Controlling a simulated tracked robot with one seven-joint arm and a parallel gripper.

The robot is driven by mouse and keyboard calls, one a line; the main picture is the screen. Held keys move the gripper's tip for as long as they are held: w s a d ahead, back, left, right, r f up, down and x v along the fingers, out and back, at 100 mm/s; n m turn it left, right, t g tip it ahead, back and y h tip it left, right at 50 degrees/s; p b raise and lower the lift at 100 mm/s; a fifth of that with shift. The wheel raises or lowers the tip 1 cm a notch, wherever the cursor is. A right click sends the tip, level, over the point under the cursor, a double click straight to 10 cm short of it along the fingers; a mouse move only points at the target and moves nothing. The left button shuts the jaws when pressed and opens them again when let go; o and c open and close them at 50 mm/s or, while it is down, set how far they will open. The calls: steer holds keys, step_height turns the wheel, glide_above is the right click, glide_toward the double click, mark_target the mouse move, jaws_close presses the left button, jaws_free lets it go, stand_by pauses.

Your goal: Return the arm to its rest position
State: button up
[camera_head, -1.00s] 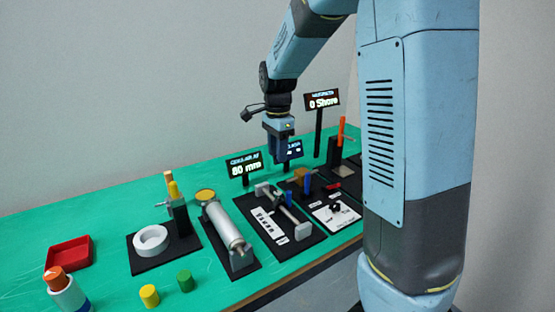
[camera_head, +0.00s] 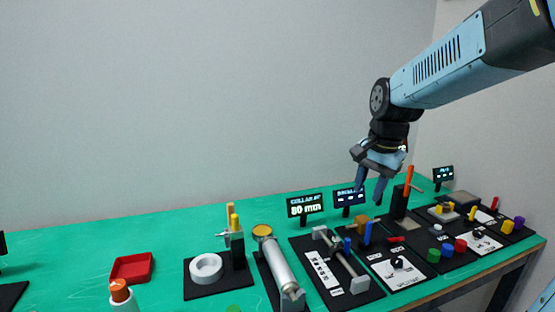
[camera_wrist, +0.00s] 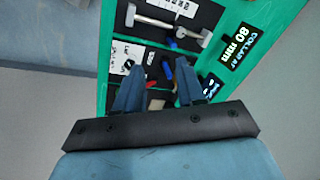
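My gripper (camera_head: 374,188) hangs in the air above the right half of the green table, its fingers pointing down and spread apart. In the wrist view the two blue fingers (camera_wrist: 158,88) also stand apart with nothing held between them. The table's fixtures lie below and beyond the fingertips. My arm reaches in from the upper right of the head view.
The green table (camera_head: 70,240) carries black-based stations. These include a white ring (camera_head: 206,268), a grey cylinder (camera_head: 279,265) and a slide fixture (camera_head: 340,252). Small displays (camera_head: 305,205) stand behind. A red tray (camera_head: 131,268) lies at left. Coloured pegs stand at right.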

steer(key=s+d+r+n+t, duration=0.1)
steer(key=s+n, duration=0.3)
steer(key=s, duration=0.4)
steer(key=s+d+r+n+t, duration=0.1)
steer(key=s+n, duration=0.3)
steer(key=s, duration=0.4)
steer(key=shift+r+n+t+h, duration=0.3)
steer(key=shift+r+t+h, duration=0.1)
steer(key=shift+t, duration=0.3)
